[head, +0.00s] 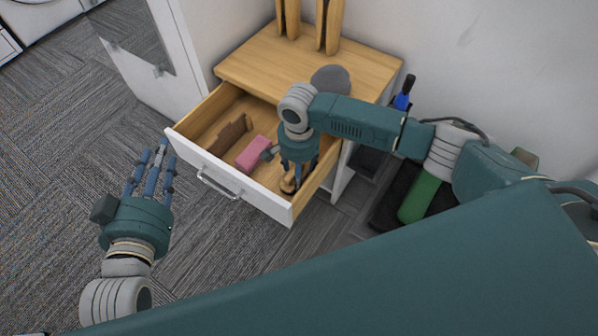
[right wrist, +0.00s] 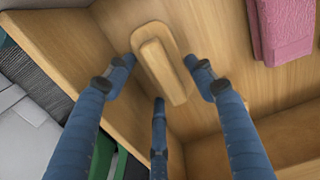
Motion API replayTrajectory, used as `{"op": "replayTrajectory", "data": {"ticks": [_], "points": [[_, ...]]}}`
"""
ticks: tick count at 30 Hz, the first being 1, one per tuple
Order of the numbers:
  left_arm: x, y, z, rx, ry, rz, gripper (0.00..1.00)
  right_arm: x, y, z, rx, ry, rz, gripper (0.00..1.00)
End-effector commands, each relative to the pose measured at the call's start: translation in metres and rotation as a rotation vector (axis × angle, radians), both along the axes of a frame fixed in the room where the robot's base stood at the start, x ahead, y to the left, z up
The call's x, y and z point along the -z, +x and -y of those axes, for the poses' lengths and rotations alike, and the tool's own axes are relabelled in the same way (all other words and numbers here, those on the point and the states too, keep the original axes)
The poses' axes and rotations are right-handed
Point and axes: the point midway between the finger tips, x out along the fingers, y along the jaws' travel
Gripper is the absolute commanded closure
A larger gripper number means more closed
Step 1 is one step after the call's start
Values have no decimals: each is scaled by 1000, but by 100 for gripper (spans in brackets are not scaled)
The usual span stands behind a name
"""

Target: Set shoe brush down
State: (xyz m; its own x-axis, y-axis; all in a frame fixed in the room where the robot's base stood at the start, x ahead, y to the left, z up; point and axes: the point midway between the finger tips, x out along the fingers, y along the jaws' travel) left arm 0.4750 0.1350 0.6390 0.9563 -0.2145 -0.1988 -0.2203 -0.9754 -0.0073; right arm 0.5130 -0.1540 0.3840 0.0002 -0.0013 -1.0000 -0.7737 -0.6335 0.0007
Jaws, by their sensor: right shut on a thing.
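The shoe brush (right wrist: 165,70), a light wooden oval with a raised wooden block, is between the fingers of my right gripper (right wrist: 160,80) in the right wrist view. In the head view the brush (head: 288,185) is partly hidden by the fingers. My right gripper (head: 299,178) is shut on it, inside the open drawer (head: 208,166) near its front right corner. Whether the brush touches the drawer floor is hard to tell. My left gripper (head: 154,163) is open and empty above the carpet, left of the drawer.
A pink block-like thing (head: 256,155) and a dark brown piece (head: 229,135) lie in the drawer, left of my right gripper. The cabinet top (head: 270,62) holds a grey round thing (head: 330,79) and wooden uprights (head: 328,25). Drawer walls stand close around the brush.

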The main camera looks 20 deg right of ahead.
Motion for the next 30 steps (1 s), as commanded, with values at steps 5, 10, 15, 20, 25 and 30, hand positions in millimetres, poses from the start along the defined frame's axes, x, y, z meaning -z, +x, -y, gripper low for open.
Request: {"op": "replayTrajectory", "data": {"ticks": [5,10,15,20,25,30], "points": [[-4,1,1,1,-4,18,68,1,0,0,0,1,1,74],[-4,1,1,1,-3,14,68,1,0,0,0,1,1,74],[1,0,0,-1,2,-7,68,3,0,-1,0,1,0,74],[3,-1,-1,-2,4,-16,68,4,0,0,0,1,0,27],[3,-1,-1,-2,4,-16,68,4,0,0,0,1,1,27],[3,-1,-1,-2,3,-11,68,3,0,0,0,0,1,27]]}}
